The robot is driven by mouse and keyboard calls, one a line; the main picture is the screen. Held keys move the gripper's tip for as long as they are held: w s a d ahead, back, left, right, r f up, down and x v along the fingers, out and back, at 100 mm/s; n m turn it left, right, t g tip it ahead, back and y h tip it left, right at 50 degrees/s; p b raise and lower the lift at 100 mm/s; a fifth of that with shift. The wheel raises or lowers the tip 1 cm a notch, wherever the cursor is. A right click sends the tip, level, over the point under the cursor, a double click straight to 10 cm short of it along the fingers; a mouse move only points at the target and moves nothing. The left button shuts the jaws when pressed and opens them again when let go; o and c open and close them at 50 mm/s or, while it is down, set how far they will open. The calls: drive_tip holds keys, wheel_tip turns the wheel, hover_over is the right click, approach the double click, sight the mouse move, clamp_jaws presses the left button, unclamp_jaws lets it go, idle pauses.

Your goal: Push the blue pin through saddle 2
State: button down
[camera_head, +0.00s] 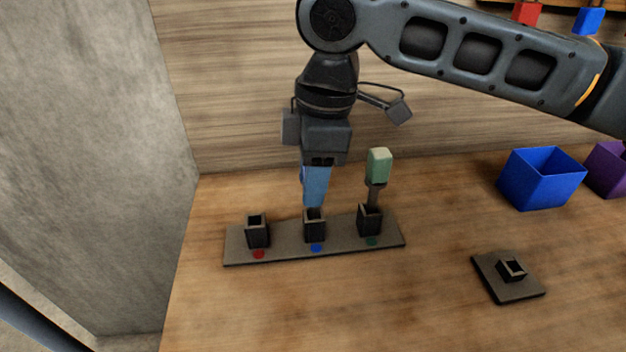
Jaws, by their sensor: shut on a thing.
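A dark plate (288,252) lies on the wooden table with three square saddles in a row, marked by a red, a blue and a green dot. My gripper (318,163) points down and is shut on the blue pin (315,186). The pin is upright above the middle saddle (315,226), which has the blue dot. Its lower end is at the saddle's top opening; I cannot tell how far it is inside. A green-handled pin (379,167) stands upright in the right saddle (369,221). The left saddle (257,233) looks empty.
A small plate (492,281) with one square socket lies at the right front. A blue bin (541,180) and a purple bin (606,168) stand at the right back. A wall is behind. The table in front of the saddle plate is clear.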

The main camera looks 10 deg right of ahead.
wheel_tip(320, 180, up, 9)
drive_tip(key=shift+r, duration=0.2)
wheel_tip(320, 180, up, 7)
drive_tip(key=p, duration=0.6)
drive_tip(key=shift+p, duration=0.3)
idle(0.4)
